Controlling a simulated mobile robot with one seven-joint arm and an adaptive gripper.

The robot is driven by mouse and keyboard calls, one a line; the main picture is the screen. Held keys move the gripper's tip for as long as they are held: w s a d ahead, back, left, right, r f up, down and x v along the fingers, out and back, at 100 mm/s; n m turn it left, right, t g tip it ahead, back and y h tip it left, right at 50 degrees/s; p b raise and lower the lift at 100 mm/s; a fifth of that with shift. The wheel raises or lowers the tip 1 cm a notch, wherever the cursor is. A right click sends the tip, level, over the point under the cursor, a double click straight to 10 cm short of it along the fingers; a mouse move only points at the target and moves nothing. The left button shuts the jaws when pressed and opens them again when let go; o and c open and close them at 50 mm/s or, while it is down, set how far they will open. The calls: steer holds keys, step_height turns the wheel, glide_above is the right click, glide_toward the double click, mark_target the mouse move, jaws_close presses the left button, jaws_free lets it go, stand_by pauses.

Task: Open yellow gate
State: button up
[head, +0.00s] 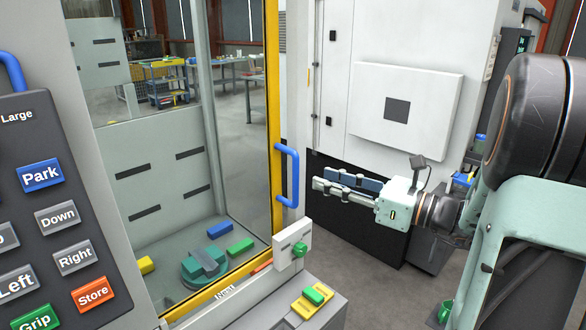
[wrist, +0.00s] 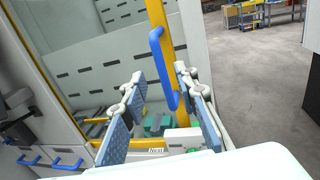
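The yellow gate (head: 273,95) is a tall clear panel in a yellow frame, on the front of the enclosure. It looks shut. Its blue bar handle (head: 292,178) stands upright on the right frame post. My gripper (head: 318,183) is to the right of the handle, level with it, fingers pointing left toward it. In the wrist view my gripper (wrist: 160,76) is open, with its two blue-padded fingers apart and nothing held. The blue handle (wrist: 158,55) shows ahead between the fingers, nearer the right one. I see no contact with it.
A button panel (head: 45,215) fills the left of the head view. Below the handle are a white box with a green knob (head: 299,249) and a yellow block with a green button (head: 313,297). Coloured parts (head: 205,263) lie inside. A white cabinet (head: 405,100) stands behind my gripper.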

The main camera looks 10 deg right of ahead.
steer(key=p, duration=0.1)
glide_above(295, 201)
steer(key=shift+w+d, duration=0.15)
steer(key=shift+w, duration=0.2)
steer(key=shift+c, duration=0.7)
jaws_close()
